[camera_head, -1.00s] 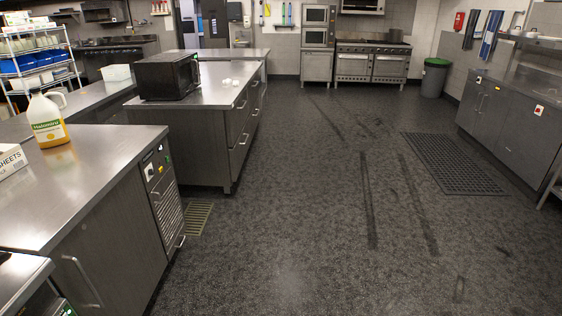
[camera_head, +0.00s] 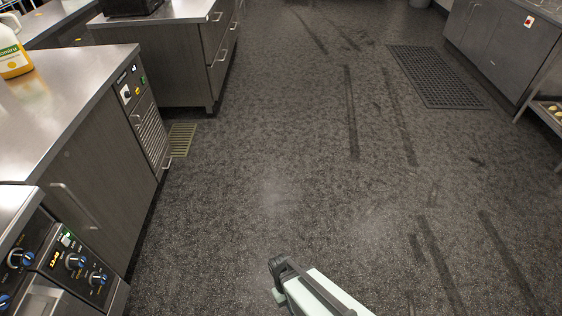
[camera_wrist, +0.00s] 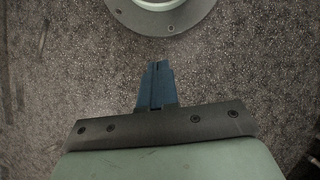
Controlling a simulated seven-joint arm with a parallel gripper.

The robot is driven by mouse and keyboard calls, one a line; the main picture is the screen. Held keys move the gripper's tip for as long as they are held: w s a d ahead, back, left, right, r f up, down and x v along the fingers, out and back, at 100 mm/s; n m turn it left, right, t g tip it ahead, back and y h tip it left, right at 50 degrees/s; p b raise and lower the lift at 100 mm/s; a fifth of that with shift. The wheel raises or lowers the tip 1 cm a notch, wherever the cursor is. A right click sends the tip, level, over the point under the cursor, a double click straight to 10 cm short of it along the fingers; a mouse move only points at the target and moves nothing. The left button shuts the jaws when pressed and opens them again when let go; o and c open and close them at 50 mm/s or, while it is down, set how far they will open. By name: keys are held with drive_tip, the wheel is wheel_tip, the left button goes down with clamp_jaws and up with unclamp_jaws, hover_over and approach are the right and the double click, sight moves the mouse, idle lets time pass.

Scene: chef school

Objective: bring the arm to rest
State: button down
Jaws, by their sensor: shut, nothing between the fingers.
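My gripper (camera_wrist: 158,68) shows in the wrist view, its two dark blue fingers pressed together with nothing between them. It points over bare speckled floor. In the head view a pale part of my arm with a dark end reaches in from the bottom edge, over the open floor. It touches nothing that I can see there.
A steel counter (camera_head: 75,105) with a yellow-labelled jug (camera_head: 14,58) stands at the left, with a cooker (camera_head: 75,265) nearer. A slotted floor mat (camera_head: 435,76) and cabinets (camera_head: 500,45) are at the right. The floor (camera_head: 270,150) between is clear.

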drive_tip(key=s+d+f+m+g+y, duration=0.1)
drive_tip(key=s+d+m, duration=0.1)
drive_tip(key=d, duration=0.4)
drive_tip(key=s+d+m+g+y, duration=0.1)
drive_tip(key=s+d+m, duration=0.2)
drive_tip(key=d, duration=0.4)
drive_tip(key=shift+s+d+f, duration=0.15)
drive_tip(key=shift+s+f, duration=0.25)
drive_tip(key=shift+s, duration=0.4)
drive_tip(key=c, duration=1.8)
unclamp_jaws()
